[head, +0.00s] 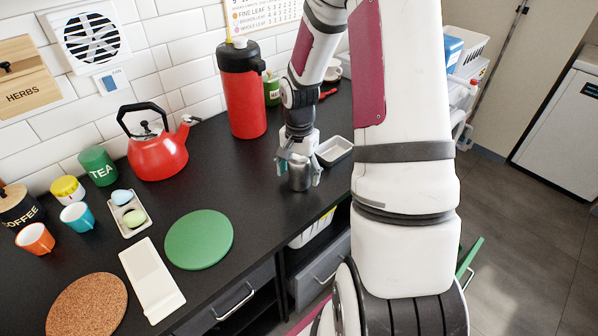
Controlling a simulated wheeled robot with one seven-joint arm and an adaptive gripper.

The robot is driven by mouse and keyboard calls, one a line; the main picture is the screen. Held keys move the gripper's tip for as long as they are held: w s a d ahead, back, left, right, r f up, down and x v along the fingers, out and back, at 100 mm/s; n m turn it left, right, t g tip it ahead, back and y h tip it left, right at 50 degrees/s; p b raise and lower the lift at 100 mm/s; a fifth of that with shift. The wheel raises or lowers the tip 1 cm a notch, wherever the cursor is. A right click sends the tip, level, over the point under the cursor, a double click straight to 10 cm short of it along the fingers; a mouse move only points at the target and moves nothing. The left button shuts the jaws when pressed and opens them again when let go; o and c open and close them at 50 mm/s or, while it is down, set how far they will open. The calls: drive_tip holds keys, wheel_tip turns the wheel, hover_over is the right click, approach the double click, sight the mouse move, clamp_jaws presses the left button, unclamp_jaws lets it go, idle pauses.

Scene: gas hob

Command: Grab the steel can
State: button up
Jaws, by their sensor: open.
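The steel can (299,177) stands upright on the black counter near its front edge, in the middle of the head view. My gripper (299,179) points down over the can, with one finger on each side of it. The jaws are open around the can. Its top is partly hidden by the gripper. I cannot tell whether a finger touches it.
A small metal tray (335,151) lies close to the right of the gripper. A red flask (242,95) and a red kettle (157,146) stand behind and to the left. A green round mat (199,239) lies at the front left. The counter between kettle and can is clear.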

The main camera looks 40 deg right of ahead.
drive_tip(key=shift+c, duration=0.3)
drive_tip(key=c, duration=0.9)
drive_tip(key=shift+o, duration=0.2)
drive_tip(key=shift+r, duration=0.15)
